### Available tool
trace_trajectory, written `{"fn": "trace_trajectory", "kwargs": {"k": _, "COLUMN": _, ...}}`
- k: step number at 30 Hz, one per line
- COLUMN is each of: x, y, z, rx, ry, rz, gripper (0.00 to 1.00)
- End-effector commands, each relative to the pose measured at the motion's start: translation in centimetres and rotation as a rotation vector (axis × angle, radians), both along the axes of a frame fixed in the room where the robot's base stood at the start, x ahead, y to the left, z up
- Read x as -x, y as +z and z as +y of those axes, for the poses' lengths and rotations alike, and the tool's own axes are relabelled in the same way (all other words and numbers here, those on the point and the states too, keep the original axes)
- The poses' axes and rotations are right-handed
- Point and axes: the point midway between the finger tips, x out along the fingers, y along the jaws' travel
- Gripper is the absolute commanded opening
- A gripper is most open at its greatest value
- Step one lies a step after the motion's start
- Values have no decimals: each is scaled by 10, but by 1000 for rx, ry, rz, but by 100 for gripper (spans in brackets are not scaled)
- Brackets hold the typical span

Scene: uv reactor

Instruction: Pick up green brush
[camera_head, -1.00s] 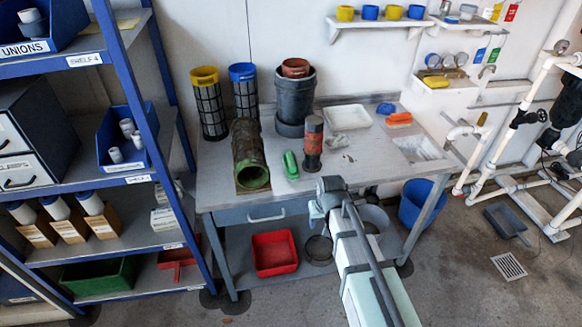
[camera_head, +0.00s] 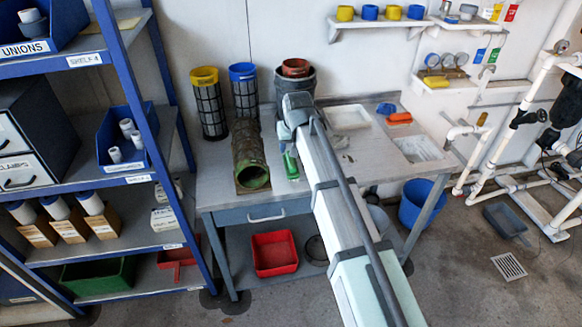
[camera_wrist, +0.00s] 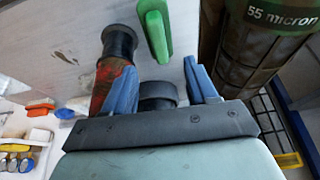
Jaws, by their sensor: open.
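The green brush (camera_head: 291,165) lies on the workbench, just right of the green-rimmed mesh cylinder. In the wrist view the green brush (camera_wrist: 155,34) lies beyond my fingers, near the top middle. My gripper (camera_wrist: 163,88) shows two blue fingers spread apart with nothing held between them. In the head view my arm reaches over the bench and partly covers the brush's right side; the fingertips are hard to make out there. The brush is apart from the fingers in the wrist view.
A red and black cylinder (camera_wrist: 115,72) is beside my left-hand finger. A white tray (camera_head: 348,117) and orange brush (camera_head: 400,117) lie farther right on the bench (camera_head: 215,170).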

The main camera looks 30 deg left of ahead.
Motion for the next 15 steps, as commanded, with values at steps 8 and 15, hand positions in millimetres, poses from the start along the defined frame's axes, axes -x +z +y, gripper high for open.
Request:
{"fn": "trace_trajectory", "kwargs": {"k": 8, "x": -14, "y": -45, "z": 12, "rx": 1, "ry": 0, "rz": 1, "gripper": 57}}
{"fn": "trace_trajectory", "kwargs": {"k": 15, "x": -20, "y": -67, "z": 19, "rx": -1, "ry": 0, "rz": 1, "gripper": 57}}
